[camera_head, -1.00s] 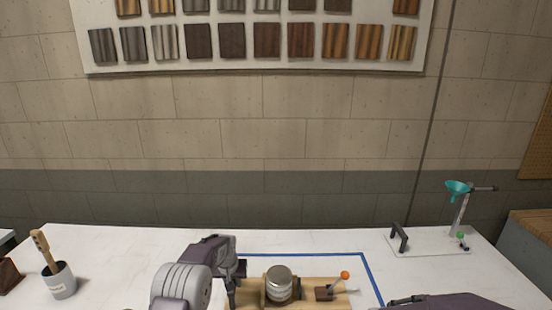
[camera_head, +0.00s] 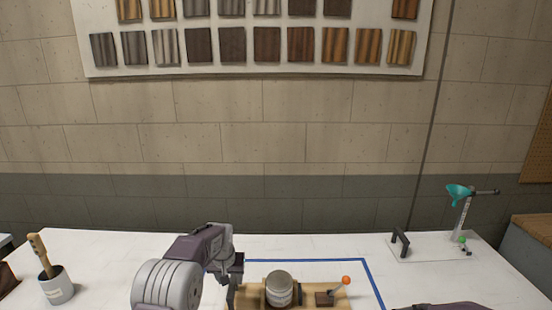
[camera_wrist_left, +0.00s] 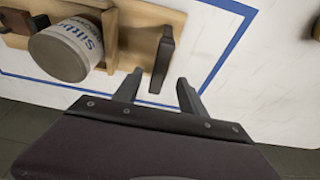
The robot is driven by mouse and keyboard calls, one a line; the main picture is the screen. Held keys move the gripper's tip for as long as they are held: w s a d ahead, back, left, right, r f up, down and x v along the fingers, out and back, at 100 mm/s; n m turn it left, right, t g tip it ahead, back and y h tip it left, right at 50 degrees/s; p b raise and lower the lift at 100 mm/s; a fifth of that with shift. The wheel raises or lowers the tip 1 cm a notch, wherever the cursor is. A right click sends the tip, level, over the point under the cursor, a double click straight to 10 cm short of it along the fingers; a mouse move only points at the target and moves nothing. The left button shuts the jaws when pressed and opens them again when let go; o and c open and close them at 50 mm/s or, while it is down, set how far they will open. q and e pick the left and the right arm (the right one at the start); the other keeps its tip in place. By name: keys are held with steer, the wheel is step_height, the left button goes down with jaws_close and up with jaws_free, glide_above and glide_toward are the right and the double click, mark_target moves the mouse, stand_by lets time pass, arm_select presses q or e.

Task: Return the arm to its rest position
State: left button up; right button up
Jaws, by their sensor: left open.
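My left arm reaches in from the bottom of the head view, and its gripper (camera_head: 234,291) is beside the left end of a wooden rack (camera_head: 312,304). In the left wrist view the gripper (camera_wrist_left: 158,88) has its two fingers apart with nothing between them. A round tin with a grey lid (camera_head: 279,278) sits in the rack. It also shows in the left wrist view (camera_wrist_left: 60,55), with blue lettering on its side. A dark upright plate (camera_wrist_left: 163,60) stands at the rack's end, close to the fingers. My right gripper is out of view.
A blue outline (camera_head: 370,278) is marked on the white table around the rack. A lever with an orange knob (camera_head: 346,280) is on the rack's right. A cup with a brush (camera_head: 57,287) stands at left, a stand with a teal funnel (camera_head: 458,195) at right.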

arm_select(q)
steer(key=shift+v, duration=1.05)
steer(key=shift+r, duration=0.4)
steer(key=s+a+r, duration=0.2)
steer(key=s+r, duration=0.5)
steer(key=s+f+g, duration=0.1)
steer(key=s+f, duration=0.3)
steer(key=s, duration=0.8)
steer(key=s+f+g, duration=0.1)
steer(key=s+f, duration=0.4)
steer(key=s, duration=0.7)
steer(key=shift+s+a, duration=0.35)
steer(key=shift+a, duration=0.05)
